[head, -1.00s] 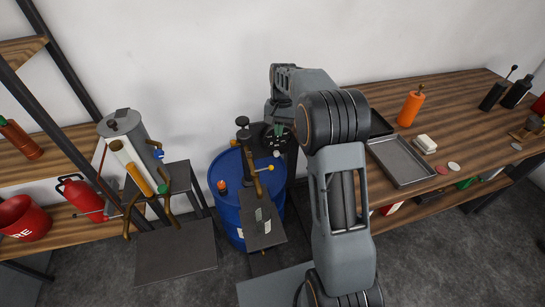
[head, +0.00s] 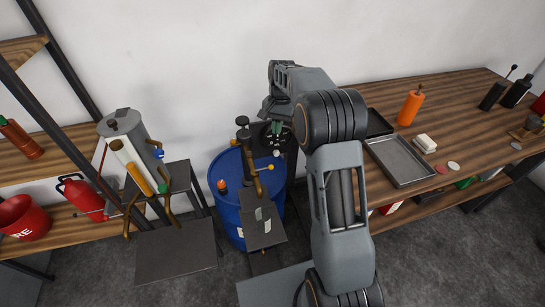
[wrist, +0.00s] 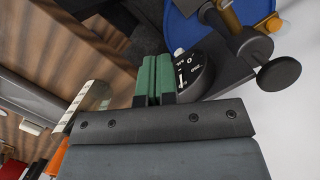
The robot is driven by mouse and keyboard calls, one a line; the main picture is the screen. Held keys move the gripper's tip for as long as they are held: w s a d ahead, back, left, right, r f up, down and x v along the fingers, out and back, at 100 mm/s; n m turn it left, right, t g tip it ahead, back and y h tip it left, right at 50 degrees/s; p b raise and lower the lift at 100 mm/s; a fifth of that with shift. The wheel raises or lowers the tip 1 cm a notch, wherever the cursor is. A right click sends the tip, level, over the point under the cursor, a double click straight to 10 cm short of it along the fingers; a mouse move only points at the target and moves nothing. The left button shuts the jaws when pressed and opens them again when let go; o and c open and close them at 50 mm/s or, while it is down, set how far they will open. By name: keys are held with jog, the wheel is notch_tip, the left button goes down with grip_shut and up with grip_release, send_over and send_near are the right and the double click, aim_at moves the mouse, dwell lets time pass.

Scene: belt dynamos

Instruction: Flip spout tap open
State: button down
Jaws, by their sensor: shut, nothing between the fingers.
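A black pump-like fitting (head: 243,136) stands on the blue drum (head: 228,205). I cannot tell for certain which part is the spout tap. My gripper (head: 275,127) is behind and right of this fitting, its green fingers shut and empty. In the wrist view the fingers (wrist: 153,66) are beside a dark dial (wrist: 192,70) with white markings. A black round knob (wrist: 279,76) and a brass part (wrist: 225,12) lie to the right. Whether the fingers touch the dial is unclear.
A steel urn (head: 126,127) with brass taps stands left on a dark stand. A dark plate (head: 262,228) sits before the drum. The wooden bench (head: 450,105) at right holds a grey tray (head: 400,162) and an orange bottle (head: 410,107). White wall lies close behind.

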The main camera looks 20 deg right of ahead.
jog(key=s+a+f+p, duration=0.1)
jog(key=s+f, duration=0.3)
jog(key=f, duration=0.5)
jog(key=shift+a+f+p, duration=0.25)
jog(key=shift+a+p, duration=0.1)
jog(key=shift+a, duration=0.5)
jog(key=shift+s+d, duration=0.1)
jog(key=shift+d, duration=0.05)
